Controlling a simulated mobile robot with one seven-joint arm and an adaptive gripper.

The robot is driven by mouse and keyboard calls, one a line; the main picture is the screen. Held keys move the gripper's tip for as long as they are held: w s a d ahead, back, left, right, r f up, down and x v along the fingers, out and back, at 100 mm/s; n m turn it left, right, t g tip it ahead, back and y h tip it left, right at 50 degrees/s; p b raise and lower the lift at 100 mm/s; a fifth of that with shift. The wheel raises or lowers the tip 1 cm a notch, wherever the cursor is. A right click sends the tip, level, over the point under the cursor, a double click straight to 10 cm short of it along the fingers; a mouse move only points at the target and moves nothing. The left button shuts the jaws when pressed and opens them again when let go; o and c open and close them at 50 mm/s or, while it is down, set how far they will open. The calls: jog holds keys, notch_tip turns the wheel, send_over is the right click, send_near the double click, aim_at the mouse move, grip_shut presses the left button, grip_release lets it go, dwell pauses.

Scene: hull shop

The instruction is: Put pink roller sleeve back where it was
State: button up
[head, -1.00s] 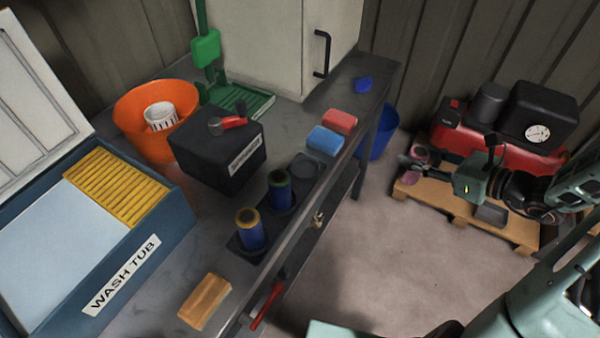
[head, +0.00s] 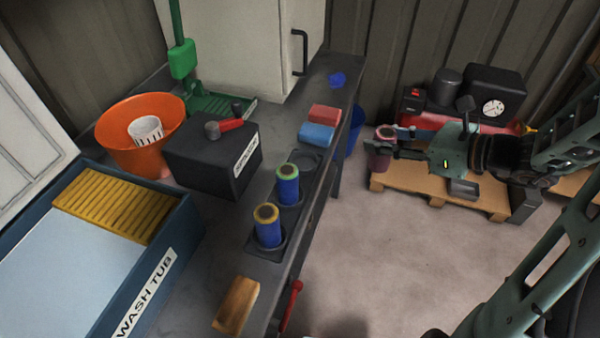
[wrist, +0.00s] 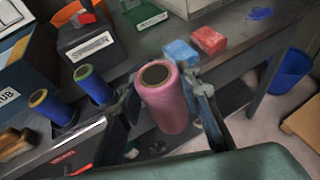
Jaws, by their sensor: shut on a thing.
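The pink roller sleeve (head: 379,160) is upright in my gripper (head: 384,147), off the bench over the floor side. In the wrist view the pink sleeve (wrist: 166,106) stands between the two fingers of my gripper (wrist: 165,98), which are shut on it. On the bench a dark holder (head: 268,245) runs along the front edge. It bears a blue sleeve with a yellow end (head: 267,226) and a blue sleeve with a green end (head: 288,186). Beyond them an empty round recess (head: 304,161) shows. In the wrist view the pink sleeve and fingers hide that recess.
Red (head: 324,114) and blue (head: 316,132) blocks lie beyond the recess. A black box (head: 205,160), orange bucket (head: 110,130) and wash tub (head: 165,290) stand behind and left. A pallet (head: 410,188) with a compressor is at right. The floor between is clear.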

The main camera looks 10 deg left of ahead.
jog(key=s+a+r+n+g+b, duration=0.1)
jog(key=s+a+r+b, duration=0.2)
jog(key=s+a+r, duration=0.4)
jog(key=shift+y, duration=0.4)
jog(key=shift+w+a+f+b, duration=0.4)
jog(key=shift+w+a+f, duration=1.3)
jog(key=shift+f, duration=0.5)
jog(key=shift+w+a+f+b, duration=0.35)
jog(key=shift+w+a+f, duration=1.35)
jog(key=shift+f, duration=0.5)
jog(key=shift+w+a+f+b, duration=0.4)
jog(key=shift+w+a+f, duration=1.15)
jog(key=shift+a+f, duration=0.5)
jog(key=shift+d+f, duration=0.15)
jog(key=shift+d, duration=0.05)
jog(key=shift+f+g, duration=0.2)
jog(key=shift+g, duration=0.1)
jog(key=o, duration=1.2)
jog(key=shift+r, duration=0.15)
